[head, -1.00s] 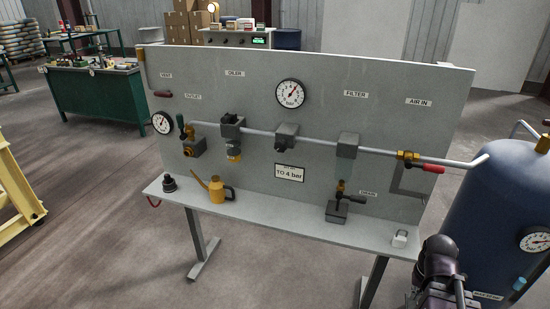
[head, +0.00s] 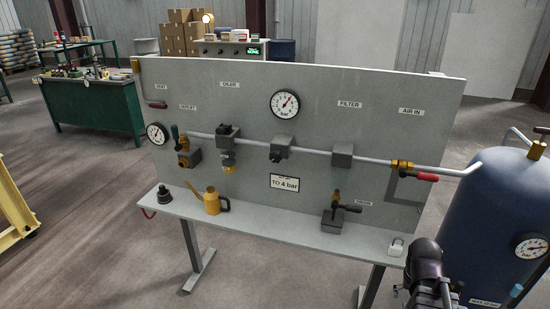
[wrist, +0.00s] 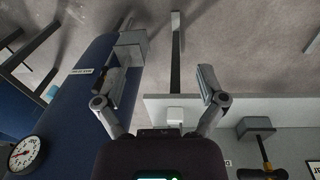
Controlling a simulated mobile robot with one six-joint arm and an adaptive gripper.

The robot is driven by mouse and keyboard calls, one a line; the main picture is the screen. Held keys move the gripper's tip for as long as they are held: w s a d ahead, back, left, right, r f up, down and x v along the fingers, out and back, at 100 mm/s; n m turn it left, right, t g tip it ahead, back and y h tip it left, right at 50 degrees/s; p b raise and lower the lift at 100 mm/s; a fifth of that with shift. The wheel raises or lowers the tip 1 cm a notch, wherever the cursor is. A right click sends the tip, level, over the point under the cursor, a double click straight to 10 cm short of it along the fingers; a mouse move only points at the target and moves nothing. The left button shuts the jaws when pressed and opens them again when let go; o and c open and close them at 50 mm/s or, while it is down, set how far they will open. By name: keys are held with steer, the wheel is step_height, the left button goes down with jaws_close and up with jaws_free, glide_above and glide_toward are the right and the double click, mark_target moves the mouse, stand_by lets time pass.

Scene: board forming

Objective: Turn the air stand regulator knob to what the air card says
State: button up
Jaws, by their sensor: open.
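The air stand is a grey upright panel (head: 330,85) with a shelf below. The air card (head: 284,183) on it reads "TO 4 bar"; its top line is too small to read. The regulator (head: 280,151) is a dark block on the pipe under the round bar gauge (head: 285,104); its knob is not clear at this size. The gauge needle points up and to the right. My gripper shows in the wrist view (wrist: 162,90) with its fingers spread apart and nothing between them. My arm is at the lower right in the head view, away from the regulator.
A blue tank (head: 490,215) stands at the right. A red-handled valve (head: 415,174) is on the inlet pipe. The shelf holds a yellow oil can (head: 213,201), a dark round part (head: 164,195) and a white padlock-like item (head: 396,247). Open floor lies in front at the left.

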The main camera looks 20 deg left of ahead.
steer(key=w+a+r+n+t+h, duration=0.1)
steer(key=w+a+r+t+h, duration=0.3)
steer(key=w+a, duration=0.45)
steer(key=n+t+y+p, duration=0.3)
steer(key=n+t+y, duration=0.3)
steer(key=n+t, duration=0.5)
glide_toward(274, 158)
steer(key=s+f+m+t, duration=0.2)
steer(key=s, duration=0.1)
steer(key=shift+d+f, duration=0.1)
steer(key=shift+d, duration=0.1)
steer(key=w, duration=0.9)
steer(key=w+a, duration=0.1)
steer(key=w, duration=0.3)
steer(key=shift+w, duration=0.4)
steer(key=c, duration=1.1)
